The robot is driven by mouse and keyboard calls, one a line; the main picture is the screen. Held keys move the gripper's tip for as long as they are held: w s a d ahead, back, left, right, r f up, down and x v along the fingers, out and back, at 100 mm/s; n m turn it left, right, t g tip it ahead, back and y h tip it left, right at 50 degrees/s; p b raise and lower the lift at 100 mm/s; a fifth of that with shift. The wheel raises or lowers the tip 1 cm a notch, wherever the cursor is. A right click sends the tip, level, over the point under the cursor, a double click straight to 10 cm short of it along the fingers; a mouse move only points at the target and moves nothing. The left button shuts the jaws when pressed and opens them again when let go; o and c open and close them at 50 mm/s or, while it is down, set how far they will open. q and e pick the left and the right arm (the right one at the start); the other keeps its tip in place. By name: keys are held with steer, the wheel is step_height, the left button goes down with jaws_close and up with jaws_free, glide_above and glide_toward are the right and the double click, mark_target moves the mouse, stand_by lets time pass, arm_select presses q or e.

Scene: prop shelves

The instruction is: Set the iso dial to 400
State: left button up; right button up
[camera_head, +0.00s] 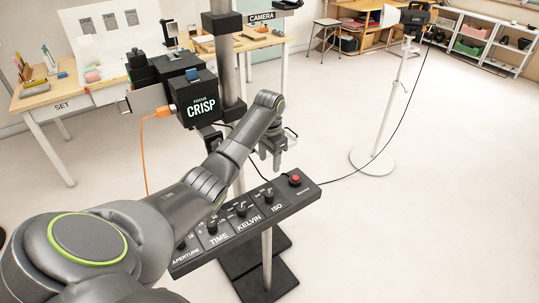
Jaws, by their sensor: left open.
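The control panel (306,195) is a dark bar on a stand, with labelled sections for aperture, time, kelvin and ISO. The ISO dial (268,196) is a small black knob in the section at the right end of the dial row. Its pointer and number marks are too small to read. My left gripper (270,158) hangs with its fingers downward, above and behind the ISO dial in the picture. It is open, with nothing seen between its fingers, and appears apart from the dial. My right gripper is out of view.
The kelvin dial (241,209) and time dial (212,227) sit left of the ISO dial; a red button (295,180) is to its right. A black box reading "FOCUS CRISP" (197,100) stands behind my left arm. A lamp stand (378,150) rises farther back right, with open floor around.

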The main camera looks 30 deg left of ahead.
arm_select(q)
steer(key=shift+r, duration=1.15)
